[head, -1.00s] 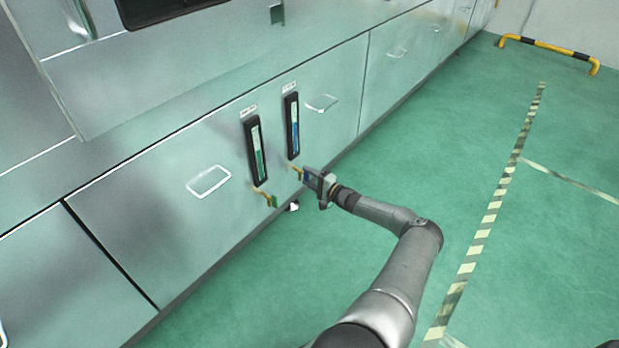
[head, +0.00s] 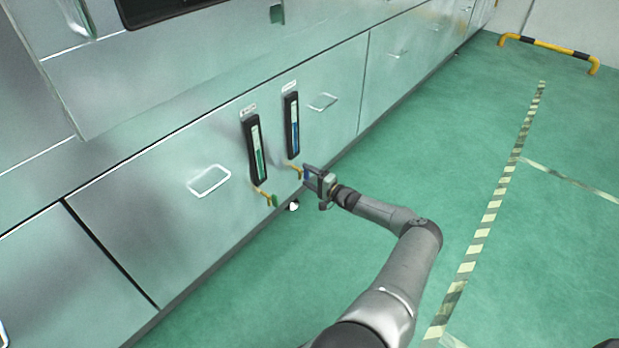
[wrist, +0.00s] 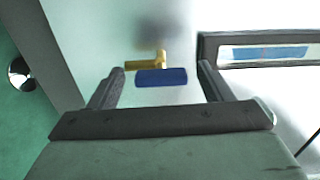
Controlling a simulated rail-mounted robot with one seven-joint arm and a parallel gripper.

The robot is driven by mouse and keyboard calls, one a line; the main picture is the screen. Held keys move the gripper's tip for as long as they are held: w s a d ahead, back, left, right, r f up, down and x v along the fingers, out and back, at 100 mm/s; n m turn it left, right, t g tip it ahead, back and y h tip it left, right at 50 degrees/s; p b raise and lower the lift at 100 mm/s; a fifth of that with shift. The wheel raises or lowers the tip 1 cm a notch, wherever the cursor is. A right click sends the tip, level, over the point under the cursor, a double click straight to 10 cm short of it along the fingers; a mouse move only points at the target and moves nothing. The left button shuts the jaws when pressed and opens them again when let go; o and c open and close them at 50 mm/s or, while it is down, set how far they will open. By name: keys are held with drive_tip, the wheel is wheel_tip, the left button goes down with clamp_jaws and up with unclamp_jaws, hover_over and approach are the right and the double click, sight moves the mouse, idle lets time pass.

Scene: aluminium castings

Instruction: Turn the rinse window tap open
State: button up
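Two tall dark-framed sight windows stand on the metal cabinet front in the head view: one with a green column (head: 257,152) and, to its right, one with a blue column (head: 292,128). Their small labels are too blurred to read, so I cannot tell by name which is the rinse window. Below the left one is a brass tap with a green handle (head: 274,200). My gripper (head: 306,174) is at the tap below the blue window. In the wrist view this brass tap (wrist: 146,65) has a blue handle (wrist: 161,77), lying between my open fingers with gaps on both sides.
A cabinet pull handle (head: 209,181) is left of the windows and another (head: 322,102) is to their right. A small round white-and-dark object (head: 293,206) is near the cabinet's foot. The green floor (head: 480,130) beside the cabinets is clear.

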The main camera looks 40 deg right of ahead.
drive_tip(key=p+v, duration=0.4)
drive_tip(key=v, duration=1.3)
drive_tip(key=shift+s, duration=0.2)
drive_tip(key=shift+r, duration=0.15)
drive_tip(key=w+a+r+n+g+y+p, duration=0.35)
drive_tip(key=a+r+n+g, duration=0.2)
drive_tip(key=a+r, duration=0.4)
drive_tip(key=w+a+r+n+g+y+p, duration=0.35)
drive_tip(key=a+r+g+p, duration=0.2)
drive_tip(key=a+r, duration=0.45)
drive_tip(key=s+a+r+n+g+h+p, duration=0.45)
drive_tip(key=a+r+g, duration=0.25)
drive_tip(key=a+r, duration=0.75)
drive_tip(key=s+a+r+n+h+p, duration=0.1)
drive_tip(key=s+a+r+h+p, duration=0.2)
drive_tip(key=s+r, duration=0.8)
drive_tip(key=s+a+r+n+h+p, duration=0.1)
drive_tip(key=s+a+r+h+p, duration=0.2)
drive_tip(key=r, duration=1.4)
drive_tip(key=s+a+p, duration=0.4)
drive_tip(key=s+p, duration=0.2)
drive_tip(key=s, duration=0.2)
drive_tip(key=shift+t, duration=0.4)
